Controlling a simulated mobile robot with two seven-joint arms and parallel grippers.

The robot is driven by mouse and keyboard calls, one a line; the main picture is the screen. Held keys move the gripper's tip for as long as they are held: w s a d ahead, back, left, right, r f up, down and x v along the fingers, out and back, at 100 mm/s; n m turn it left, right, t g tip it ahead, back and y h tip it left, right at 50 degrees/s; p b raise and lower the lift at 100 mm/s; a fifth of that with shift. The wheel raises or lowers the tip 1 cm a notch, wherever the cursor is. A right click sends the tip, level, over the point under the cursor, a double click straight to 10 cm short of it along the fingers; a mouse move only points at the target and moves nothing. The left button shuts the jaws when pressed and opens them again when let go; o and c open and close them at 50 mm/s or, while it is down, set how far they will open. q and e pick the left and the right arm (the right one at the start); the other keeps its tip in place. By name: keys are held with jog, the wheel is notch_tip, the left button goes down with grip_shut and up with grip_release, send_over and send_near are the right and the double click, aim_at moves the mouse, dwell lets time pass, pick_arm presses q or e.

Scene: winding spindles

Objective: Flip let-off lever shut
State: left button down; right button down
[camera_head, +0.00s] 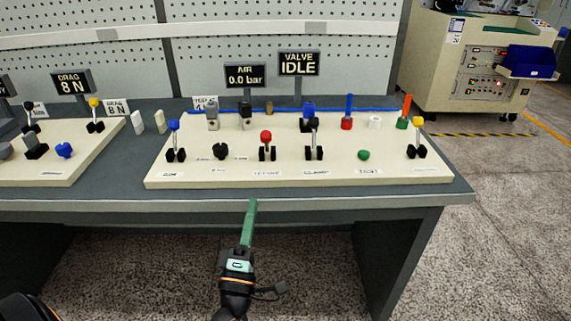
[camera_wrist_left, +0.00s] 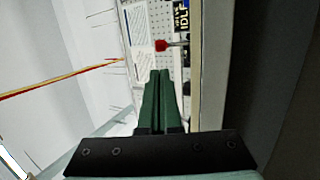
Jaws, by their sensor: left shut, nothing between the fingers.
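A cream panel (camera_head: 190,175) on the grey bench carries several levers. They include a blue-knobbed lever (camera_head: 174,140), a red-knobbed lever (camera_head: 266,145), a black-knobbed lever (camera_head: 313,140) and a yellow-knobbed lever (camera_head: 417,137). The small labels are too blurred to tell which is the let-off lever. My left gripper (camera_head: 253,203) is shut and empty, its green fingers at the bench's front edge, apart from the levers. In the left wrist view, the closed fingertips (camera_wrist_left: 158,73) point towards the red knob (camera_wrist_left: 162,45). My right gripper is out of view.
Air (camera_head: 245,76) and valve (camera_head: 299,64) displays read 0.0 bar and IDLE at the back. A black knob (camera_head: 220,151), a green button (camera_head: 363,155) and coloured upright parts crowd the panel. A second panel (camera_head: 60,170) stands left. Floor in front is clear.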

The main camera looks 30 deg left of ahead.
pick_arm(q)
jog(key=shift+w+a+r, duration=0.1)
jog(key=shift+a, duration=0.05)
jog(key=p, duration=0.2)
send_near(265, 142)
jog(key=x, duration=0.5)
jog(key=shift+w+r, duration=0.25)
jog(key=shift+w, duration=0.05)
jog(key=shift+w+a+r, duration=0.2)
jog(key=shift+w+a, duration=0.05)
jog(key=shift+w, duration=0.25)
